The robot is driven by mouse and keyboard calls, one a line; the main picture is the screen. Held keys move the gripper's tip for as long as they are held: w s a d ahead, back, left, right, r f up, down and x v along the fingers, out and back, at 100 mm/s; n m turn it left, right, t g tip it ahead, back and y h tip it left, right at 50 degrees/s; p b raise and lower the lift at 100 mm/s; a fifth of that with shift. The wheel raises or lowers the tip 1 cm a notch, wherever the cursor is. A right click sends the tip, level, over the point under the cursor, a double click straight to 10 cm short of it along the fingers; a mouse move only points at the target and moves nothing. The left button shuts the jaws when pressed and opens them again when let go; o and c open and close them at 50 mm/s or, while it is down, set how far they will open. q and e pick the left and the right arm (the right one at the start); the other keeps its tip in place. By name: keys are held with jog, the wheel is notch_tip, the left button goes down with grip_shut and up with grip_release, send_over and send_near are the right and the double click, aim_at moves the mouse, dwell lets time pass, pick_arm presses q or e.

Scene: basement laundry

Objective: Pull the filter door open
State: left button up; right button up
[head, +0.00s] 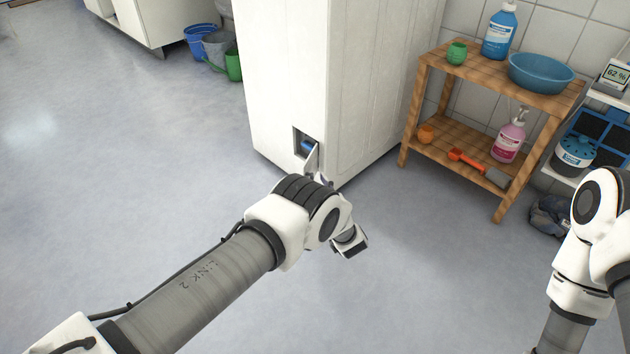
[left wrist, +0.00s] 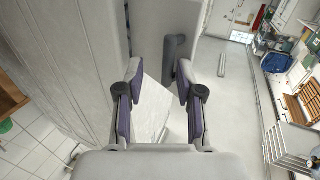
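The white machine (head: 290,70) stands at the top middle of the head view. Low on its front is a small square recess with something blue (head: 308,146) inside. The filter door (head: 313,158) stands out from the recess, partly open. My left gripper (head: 319,177) is at the door, mostly hidden behind my wrist. In the left wrist view my left gripper (left wrist: 157,90) has its fingers apart. A pale panel, apparently the filter door (left wrist: 150,40), with a dark grey handle (left wrist: 175,55), lies beyond the fingertips, the handle close to the right finger. My right gripper is out of view.
Buckets (head: 215,45) stand behind left. The floor (head: 130,150) at left is clear.

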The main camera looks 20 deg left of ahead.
pick_arm(q)
jog(key=v, duration=0.6)
jog(key=shift+a, duration=0.15)
jog(key=shift+f, duration=0.1)
